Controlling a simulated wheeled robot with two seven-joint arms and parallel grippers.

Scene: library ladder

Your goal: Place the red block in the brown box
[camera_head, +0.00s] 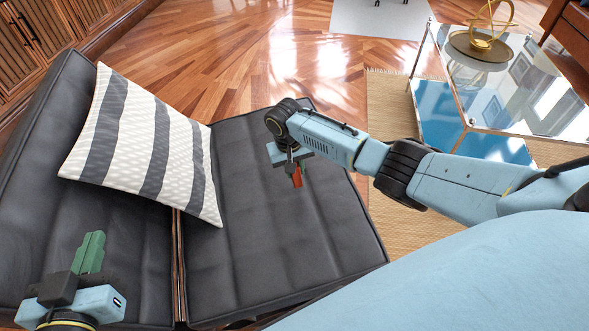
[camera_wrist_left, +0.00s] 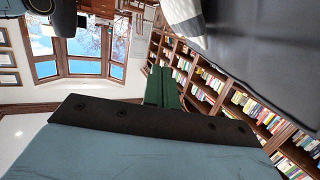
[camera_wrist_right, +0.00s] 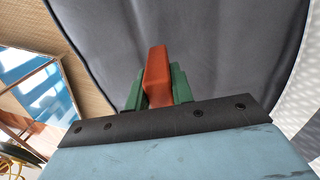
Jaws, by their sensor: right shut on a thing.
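The red block (camera_wrist_right: 157,76) is held between the green fingers of my right gripper (camera_wrist_right: 158,88) in the right wrist view. In the head view the red block (camera_head: 297,176) hangs below my right gripper (camera_head: 293,170), over the dark seat cushion. I cannot tell how high it is above the cushion. My left gripper (camera_head: 91,252) is at the lower left of the head view, over the left part of the dark seating. Its green fingers look pressed together with nothing between them, also in the left wrist view (camera_wrist_left: 162,87). No brown box shows in any view.
The dark sofa (camera_head: 250,260) carries a striped pillow (camera_head: 145,145). A glass-topped table (camera_head: 510,80) with a gold ornament (camera_head: 482,40) stands at the upper right on a woven rug (camera_head: 390,110). Wooden cabinets (camera_head: 40,35) line the upper left. Open wooden floor (camera_head: 230,60) lies behind the sofa.

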